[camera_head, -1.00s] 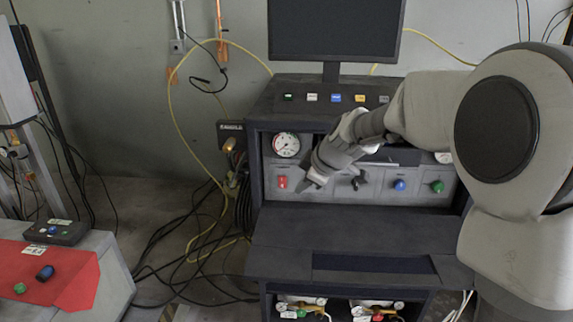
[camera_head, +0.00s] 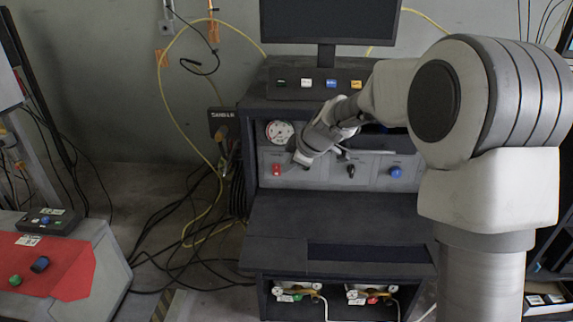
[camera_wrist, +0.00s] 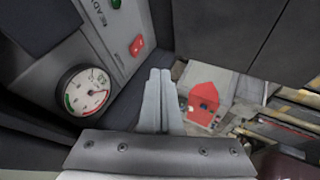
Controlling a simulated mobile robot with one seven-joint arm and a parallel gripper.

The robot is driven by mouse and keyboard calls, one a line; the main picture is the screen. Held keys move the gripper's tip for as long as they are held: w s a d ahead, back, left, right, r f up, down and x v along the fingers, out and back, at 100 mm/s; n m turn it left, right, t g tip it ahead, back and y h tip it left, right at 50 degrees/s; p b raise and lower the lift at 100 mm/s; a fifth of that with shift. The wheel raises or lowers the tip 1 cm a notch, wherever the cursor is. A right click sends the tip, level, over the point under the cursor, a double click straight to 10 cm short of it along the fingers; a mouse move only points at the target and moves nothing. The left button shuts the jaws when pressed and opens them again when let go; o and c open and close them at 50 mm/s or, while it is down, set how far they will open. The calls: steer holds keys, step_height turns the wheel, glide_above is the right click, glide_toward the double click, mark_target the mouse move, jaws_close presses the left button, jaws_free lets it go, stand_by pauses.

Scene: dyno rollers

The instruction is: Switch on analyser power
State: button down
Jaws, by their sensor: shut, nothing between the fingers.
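A dark cabinet (camera_head: 330,217) has a light grey control panel (camera_head: 315,176). A red rocker switch (camera_head: 276,169) sits at the panel's left, below a round gauge (camera_head: 279,132). I cannot read which control is labelled analyser power. My gripper (camera_head: 298,160) is just right of the red switch, apart from it in this view, with its fingers shut and empty. In the wrist view the shut fingers (camera_wrist: 160,72) point past the red switch (camera_wrist: 137,45), which is up and left of the tips. The gauge (camera_wrist: 86,91) lies left of the fingers.
A black toggle (camera_head: 351,170) and a blue knob (camera_head: 396,172) are farther right on the panel. A monitor (camera_head: 328,22) stands above a row of buttons (camera_head: 332,84). A ledge juts out below the panel. A bench with a red top (camera_head: 60,265) stands at the left.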

mark_target(274, 166)
steer(key=x, duration=0.8)
steer(key=shift+w+a+f, duration=0.1)
steer(key=shift+a+f, duration=0.05)
steer(key=shift+f, duration=0.05)
steer(key=shift+w+r, duration=0.15)
steer(key=shift+w, duration=0.4)
steer(key=shift+w+r, duration=0.2)
steer(key=shift+w, duration=0.35)
steer(key=shift+w+r+p, duration=0.1)
steer(key=shift+w+p, duration=0.3)
steer(key=shift+w, duration=0.45)
steer(key=w+r+p, duration=0.1)
steer(key=p, duration=0.1)
steer(key=shift+g+p, duration=0.35)
steer(key=shift+g, duration=0.05)
steer(key=shift+s+f+b, duration=0.1)
steer(key=shift+f+b, duration=0.3)
steer(key=shift+f, duration=0.05)
steer(key=shift+r, duration=0.1)
steer(key=shift+r, duration=0.8)
